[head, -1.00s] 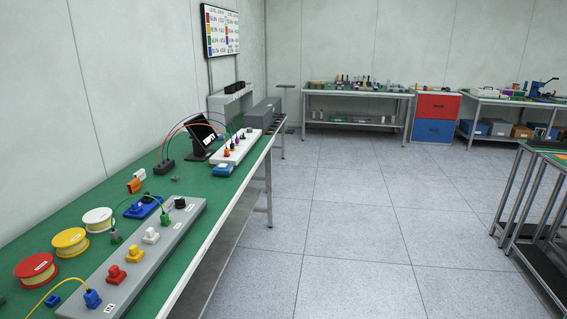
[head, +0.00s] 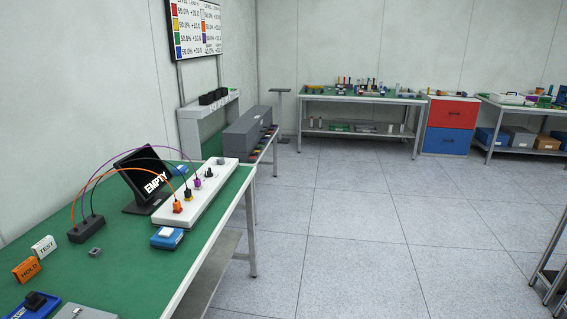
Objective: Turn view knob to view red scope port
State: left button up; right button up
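A long white panel (head: 193,205) lies along the right edge of the green bench in the head view. A small dark round knob (head: 209,172) stands near its far end; I cannot tell where it points. Orange (head: 177,206), black-and-yellow (head: 188,193) and purple (head: 197,183) plugs sit on the panel. Their cables arch left to a dark box (head: 86,228). A black tilted screen (head: 148,180) behind the panel reads EMPTY. I cannot make out a red scope port. Neither of my grippers is in view.
On the green bench (head: 130,265) are a blue block with a white top (head: 167,238), an orange HOLD block (head: 27,269) and a white TEST block (head: 44,246). Open floor (head: 350,250) lies to the right. A coloured wall chart (head: 196,29) hangs behind.

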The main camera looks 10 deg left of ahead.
aim_at(208, 172)
jog(key=i+l+u, duration=0.1)
jog(key=i+u, duration=0.2)
jog(key=i, duration=0.2)
jog(key=i+l+u, duration=0.3)
jog(key=i, duration=0.2)
jog(key=i+l+u, duration=0.3)
jog(key=i, duration=0.2)
jog(key=j, duration=0.1)
